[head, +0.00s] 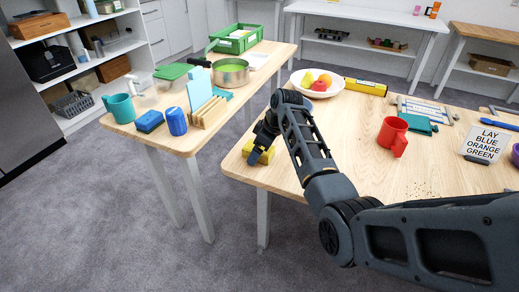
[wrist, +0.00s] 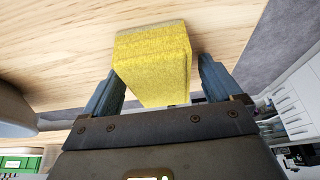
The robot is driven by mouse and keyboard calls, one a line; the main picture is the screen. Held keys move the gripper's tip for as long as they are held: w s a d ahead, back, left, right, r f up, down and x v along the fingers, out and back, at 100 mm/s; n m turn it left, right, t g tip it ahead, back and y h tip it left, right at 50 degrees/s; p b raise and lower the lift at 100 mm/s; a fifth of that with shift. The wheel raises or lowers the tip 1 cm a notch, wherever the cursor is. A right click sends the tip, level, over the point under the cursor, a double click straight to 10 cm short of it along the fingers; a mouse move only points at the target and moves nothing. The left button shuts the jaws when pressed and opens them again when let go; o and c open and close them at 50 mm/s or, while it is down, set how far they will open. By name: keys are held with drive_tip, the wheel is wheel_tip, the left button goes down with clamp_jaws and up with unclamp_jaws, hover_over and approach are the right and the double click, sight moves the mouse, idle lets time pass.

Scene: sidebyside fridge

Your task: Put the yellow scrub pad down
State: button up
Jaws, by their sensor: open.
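The yellow scrub pad (wrist: 152,62) is a rough yellow block. In the wrist view it sits between the two fingers of my gripper (wrist: 155,90), with a visible gap on the right side. In the head view the pad (head: 256,153) is at the near left corner of the right wooden table (head: 290,177), and it appears to rest on the tabletop. My gripper (head: 262,150) is open around the pad, reaching down from above. My arm hides part of the pad in the head view.
A fruit bowl (head: 319,84) and a red mug (head: 393,136) stand on the same table. A floor gap separates the tables.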

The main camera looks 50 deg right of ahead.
drive_tip(key=v, duration=1.2)
drive_tip(key=shift+r, duration=0.2)
